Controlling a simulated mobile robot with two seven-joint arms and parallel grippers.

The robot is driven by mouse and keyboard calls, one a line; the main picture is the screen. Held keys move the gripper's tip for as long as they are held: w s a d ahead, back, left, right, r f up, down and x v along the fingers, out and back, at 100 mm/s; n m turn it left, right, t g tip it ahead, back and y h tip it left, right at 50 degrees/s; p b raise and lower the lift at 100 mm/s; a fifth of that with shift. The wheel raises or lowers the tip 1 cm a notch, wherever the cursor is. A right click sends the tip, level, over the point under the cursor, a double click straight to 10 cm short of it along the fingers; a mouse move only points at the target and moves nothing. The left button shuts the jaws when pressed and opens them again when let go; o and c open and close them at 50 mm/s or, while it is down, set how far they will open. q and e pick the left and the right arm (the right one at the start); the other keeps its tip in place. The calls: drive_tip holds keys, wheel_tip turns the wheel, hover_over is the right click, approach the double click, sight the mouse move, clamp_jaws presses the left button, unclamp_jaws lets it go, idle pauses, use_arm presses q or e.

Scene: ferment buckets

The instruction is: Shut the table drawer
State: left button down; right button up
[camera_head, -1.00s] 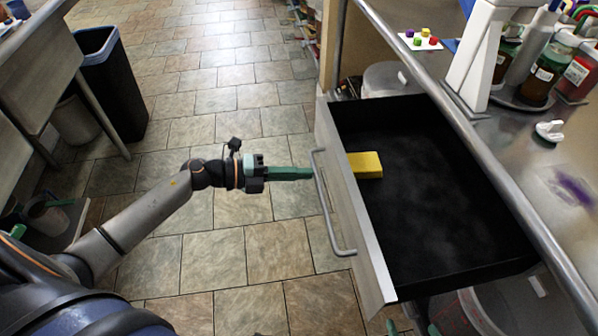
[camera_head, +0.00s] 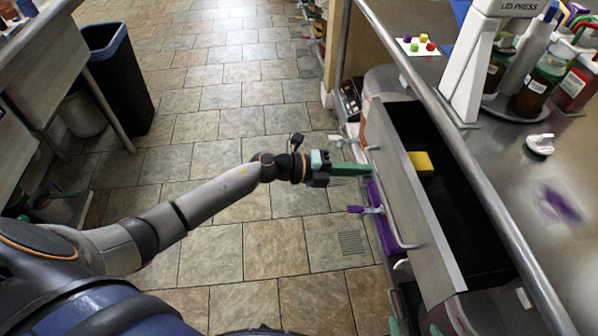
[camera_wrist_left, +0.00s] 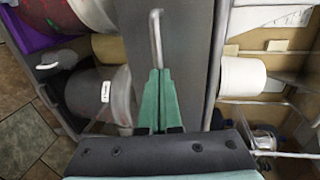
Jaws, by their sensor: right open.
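The table drawer (camera_head: 418,214) is pulled partly out from under the steel-edged counter. Its grey front faces left, and its dark inside shows a yellow block (camera_head: 421,163). The drawer handle (camera_head: 403,232) is a thin metal bar on the front. My left gripper (camera_head: 370,170) is at the far end of the handle. In the left wrist view its green fingers (camera_wrist_left: 160,74) are close together, with the handle (camera_wrist_left: 155,38) running into them; the fingers hide the rest of the bar. My right gripper (camera_head: 415,327) shows only as two spread green fingertips at the bottom edge.
Below the drawer are a purple item (camera_head: 385,222) and shelved containers. The counter top holds a white lid press (camera_head: 478,62), jars and a white card with coloured cubes (camera_head: 418,46). A black bin (camera_head: 117,78) stands at the left. The tiled floor between is clear.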

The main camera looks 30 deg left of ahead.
use_arm(q)
drive_tip(key=x, duration=0.4)
drive_tip(key=r+b+x, duration=0.1)
drive_tip(key=x, duration=0.3)
drive_tip(key=r+x, duration=0.1)
drive_tip(key=x, duration=0.3)
drive_tip(key=shift+w+d+r+b, duration=0.15)
drive_tip(key=shift+d+r+b, duration=0.05)
drive_tip(key=shift+d+b, duration=0.1)
drive_tip(key=shift+w+d, duration=0.3)
drive_tip(key=shift+d, duration=0.1)
drive_tip(key=shift+r, duration=0.15)
drive_tip(key=shift+d+r, duration=0.1)
drive_tip(key=shift+r, duration=0.05)
